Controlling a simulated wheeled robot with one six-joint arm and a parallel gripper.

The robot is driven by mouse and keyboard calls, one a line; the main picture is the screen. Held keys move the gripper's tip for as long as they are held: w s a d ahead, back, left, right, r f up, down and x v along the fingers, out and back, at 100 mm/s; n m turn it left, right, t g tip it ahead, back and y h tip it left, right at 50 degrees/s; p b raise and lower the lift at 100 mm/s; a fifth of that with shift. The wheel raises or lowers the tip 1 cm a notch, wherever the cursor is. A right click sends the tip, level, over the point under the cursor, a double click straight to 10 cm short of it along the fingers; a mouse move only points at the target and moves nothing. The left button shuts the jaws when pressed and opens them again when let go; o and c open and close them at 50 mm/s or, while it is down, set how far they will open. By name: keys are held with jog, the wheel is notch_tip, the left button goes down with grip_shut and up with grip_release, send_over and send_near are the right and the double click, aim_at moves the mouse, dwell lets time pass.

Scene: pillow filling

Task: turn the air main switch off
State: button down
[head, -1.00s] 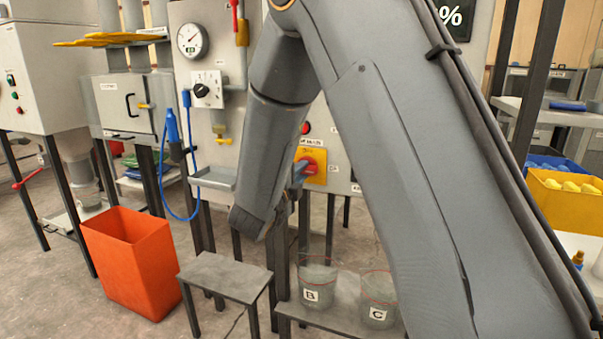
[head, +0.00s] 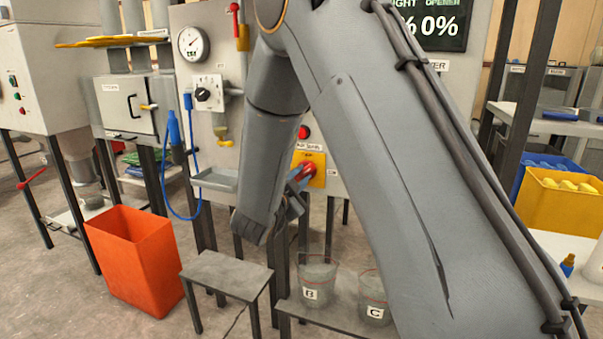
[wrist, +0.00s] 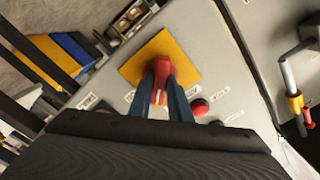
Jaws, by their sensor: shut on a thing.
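The air main switch is a red handle (wrist: 160,78) on a yellow square plate (wrist: 183,60), mounted on the grey panel. In the head view the yellow plate (head: 318,170) is partly hidden by my arm, and the red handle (head: 303,171) stands out to its left. My gripper (wrist: 161,92) is shut on the red handle, with one blue-grey finger on each side of it in the wrist view. In the head view my gripper (head: 296,184) is mostly hidden behind my forearm. The handle's setting marks cannot be read.
A red button (head: 304,132) sits above the switch and also shows in the wrist view (wrist: 200,107). Buckets B (head: 316,282) and C (head: 374,296) stand on a low bench below. An orange bin (head: 132,258) and a small grey stool (head: 226,275) stand on the left.

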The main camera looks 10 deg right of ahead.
jog(key=n+p, duration=0.2)
jog(key=n, duration=0.3)
jog(key=shift+s+n+p, duration=0.1)
jog(key=shift+n+p, duration=0.2)
jog(key=shift+p, duration=0.1)
jog(key=shift+n+p, duration=0.95)
jog(key=shift+n, duration=0.95)
jog(key=shift+f, duration=0.1)
jog(key=c, duration=1.6)
grip_release()
jog(key=shift+c, duration=0.2)
jog(key=b+v, duration=0.1)
jog(key=v, duration=0.6)
jog(key=shift+s+a, duration=0.25)
jog(key=shift+s, duration=0.05)
